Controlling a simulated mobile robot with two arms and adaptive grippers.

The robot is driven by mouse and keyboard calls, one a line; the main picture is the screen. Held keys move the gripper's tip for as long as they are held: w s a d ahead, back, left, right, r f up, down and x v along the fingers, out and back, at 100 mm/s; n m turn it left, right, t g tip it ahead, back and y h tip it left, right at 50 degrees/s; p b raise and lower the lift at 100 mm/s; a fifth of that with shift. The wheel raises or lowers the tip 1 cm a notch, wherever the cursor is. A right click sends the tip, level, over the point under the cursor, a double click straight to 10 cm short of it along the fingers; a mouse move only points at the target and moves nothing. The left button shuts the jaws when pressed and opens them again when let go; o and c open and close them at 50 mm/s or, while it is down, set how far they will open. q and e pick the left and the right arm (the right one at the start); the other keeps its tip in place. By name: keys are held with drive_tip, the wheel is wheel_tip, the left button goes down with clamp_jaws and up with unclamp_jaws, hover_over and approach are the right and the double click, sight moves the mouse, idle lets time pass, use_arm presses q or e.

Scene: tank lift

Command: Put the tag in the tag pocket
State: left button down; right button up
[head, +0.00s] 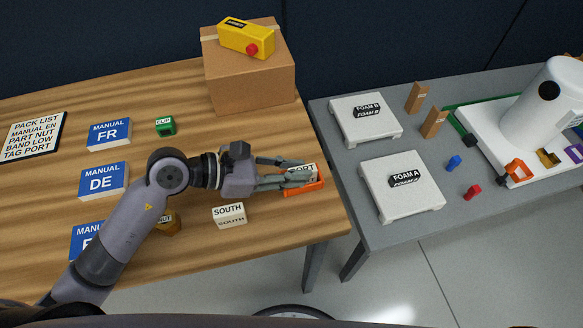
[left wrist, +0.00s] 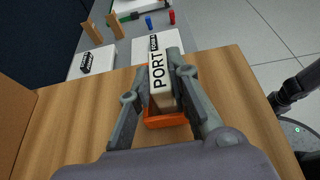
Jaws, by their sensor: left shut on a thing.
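The white tag marked PORT (head: 303,171) is between the fingers of my left gripper (head: 296,174), at the right end of the wooden table. In the left wrist view, the tag (left wrist: 158,75) stands between the two closed-in fingers (left wrist: 160,65). An orange open holder (head: 304,188) sits on the table under and around the tag's lower end; it also shows in the left wrist view (left wrist: 165,121). I cannot tell whether the tag touches its bottom. A second white tag, marked SOUTH (head: 229,215), lies in front of the arm.
A cardboard box (head: 250,80) with a yellow controller (head: 246,37) stands behind the gripper. Blue manuals (head: 104,181), a green clip (head: 165,126) and a brown nut (head: 168,222) are left. A grey table (head: 357,244) with foam pads (head: 366,118) stands right, across a gap.

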use_arm(q)
drive_tip(key=c, duration=1.9)
unclamp_jaws()
drive_tip(key=shift+a+f, duration=0.1)
drive_tip(key=shift+f, duration=0.05)
drive_tip(key=o, duration=0.4)
drive_tip(key=shift+f, duration=0.1)
drive_tip(key=shift+p, duration=0.3)
drive_tip(key=v, duration=0.3)
drive_tip(key=b+v, duration=0.1)
drive_tip(key=v, duration=0.3)
drive_tip(key=b+v, duration=0.1)
drive_tip(key=v, duration=0.3)
drive_tip(key=shift+a+r, duration=0.1)
drive_tip(key=shift+r, duration=0.25)
drive_tip(key=shift+s+a+r, duration=0.1)
drive_tip(key=shift+a+r, duration=0.2)
